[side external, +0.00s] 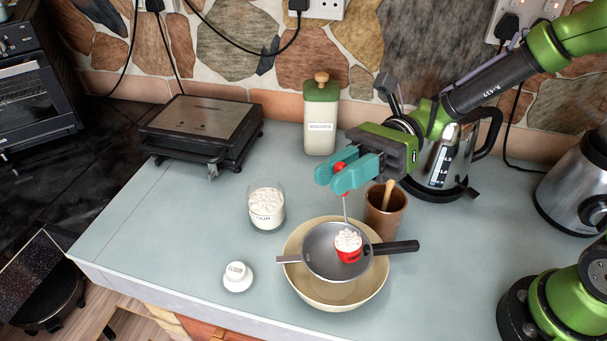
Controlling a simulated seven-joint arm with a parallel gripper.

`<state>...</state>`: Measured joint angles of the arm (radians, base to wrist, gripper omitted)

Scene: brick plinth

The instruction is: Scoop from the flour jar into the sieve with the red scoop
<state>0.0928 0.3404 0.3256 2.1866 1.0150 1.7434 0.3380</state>
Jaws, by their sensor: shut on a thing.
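My gripper (340,178) has teal fingers shut on the red-tipped handle of the red scoop (348,256). The scoop hangs below the fingers, its red cup heaped with white flour. The cup is over the grey sieve (322,262); I cannot tell whether it touches the sieve's bowl. The sieve rests across a cream bowl (294,283), its black handle pointing right. The glass flour jar (266,208) stands open to the left of the bowl with white flour in it. Its white lid (237,277), marked as flour, lies on the counter in front of the jar.
A brown cup (386,212) with a wooden tool stands close behind the sieve's handle. A green and cream canister (320,120), a kettle (449,160) and a flat grill (203,130) stand at the back. The counter left of the jar is clear.

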